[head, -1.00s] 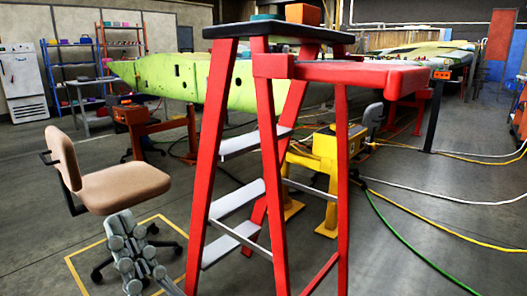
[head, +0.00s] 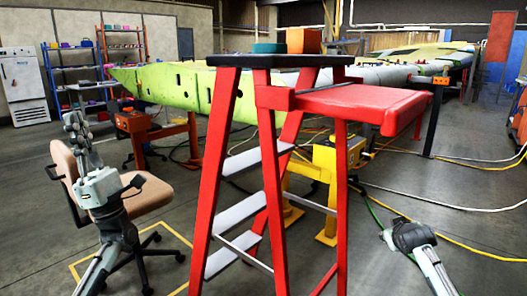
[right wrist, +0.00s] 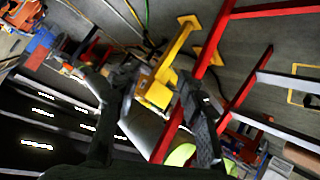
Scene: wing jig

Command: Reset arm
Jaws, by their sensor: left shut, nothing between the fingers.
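My left gripper (head: 75,122) is raised at the left of the head view, in front of the tan chair, with its fingers up. It is shut and empty. My right arm enters at the lower right of the head view, right of the red ladder (head: 222,175); its gripper fingers cannot be made out there. In the right wrist view my right gripper (right wrist: 138,75) shows two dark fingers spread wide apart with nothing held. The yellow stand (right wrist: 158,88) and red ladder legs (right wrist: 232,108) show beyond them.
An orange box (head: 303,40) and a teal item (head: 267,48) sit on the ladder top. A tan chair (head: 145,196) stands at left. A long green wing (head: 165,85) lies behind. Cables (head: 460,208) run over the floor at right.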

